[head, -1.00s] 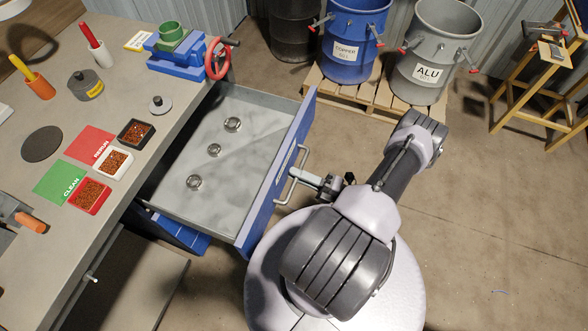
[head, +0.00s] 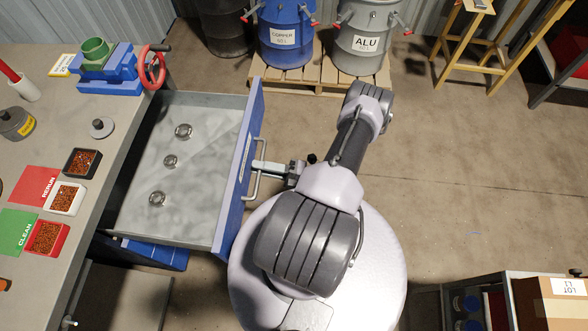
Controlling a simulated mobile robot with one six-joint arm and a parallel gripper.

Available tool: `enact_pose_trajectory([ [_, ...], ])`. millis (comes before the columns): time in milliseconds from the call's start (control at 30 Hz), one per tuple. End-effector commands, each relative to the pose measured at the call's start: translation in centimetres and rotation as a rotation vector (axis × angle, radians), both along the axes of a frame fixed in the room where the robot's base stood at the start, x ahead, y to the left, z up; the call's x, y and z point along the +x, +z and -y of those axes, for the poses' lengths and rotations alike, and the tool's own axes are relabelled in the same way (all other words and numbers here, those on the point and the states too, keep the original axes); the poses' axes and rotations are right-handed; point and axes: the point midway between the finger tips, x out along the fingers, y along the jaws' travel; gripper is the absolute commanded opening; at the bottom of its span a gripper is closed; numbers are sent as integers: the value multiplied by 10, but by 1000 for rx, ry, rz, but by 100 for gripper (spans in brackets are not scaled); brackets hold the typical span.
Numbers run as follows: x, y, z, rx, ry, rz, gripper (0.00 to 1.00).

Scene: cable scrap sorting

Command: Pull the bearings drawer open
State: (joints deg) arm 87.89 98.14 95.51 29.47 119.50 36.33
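The bearings drawer (head: 205,222) is pulled well out from under the workbench. It has a grey inside and a blue front (head: 236,180). Three metal ring bearings lie in a row on its floor: one at the back (head: 183,131), one in the middle (head: 170,161) and one nearer (head: 157,199). A pale bar handle (head: 251,188) stands off the blue front. My gripper (head: 262,166) is at the handle's middle and looks shut on it. The far finger is hidden from above.
The workbench (head: 95,215) holds a blue vice (head: 105,75), red and green mats and small trays of copper scrap. Blue (head: 286,38) and grey ALU (head: 362,40) drums stand on a pallet behind. A shelf with a cardboard box (head: 550,305) is lower right. Open floor lies right of my arm.

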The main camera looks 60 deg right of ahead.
Motion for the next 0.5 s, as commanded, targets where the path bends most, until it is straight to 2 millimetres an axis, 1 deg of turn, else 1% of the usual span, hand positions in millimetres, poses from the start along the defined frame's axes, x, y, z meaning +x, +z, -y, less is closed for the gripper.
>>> enact_pose_trajectory([
  [67, -8, -1, 3, 0, -3, 1, 22],
  [167, -27, -5, 10, -1, -6, -1, 22],
  [267, -52, -10, 20, -3, -7, 0, 22],
  [400, -94, -20, 35, -4, -7, -1, 22],
  [500, -121, -27, 44, -2, -5, 0, 22],
])
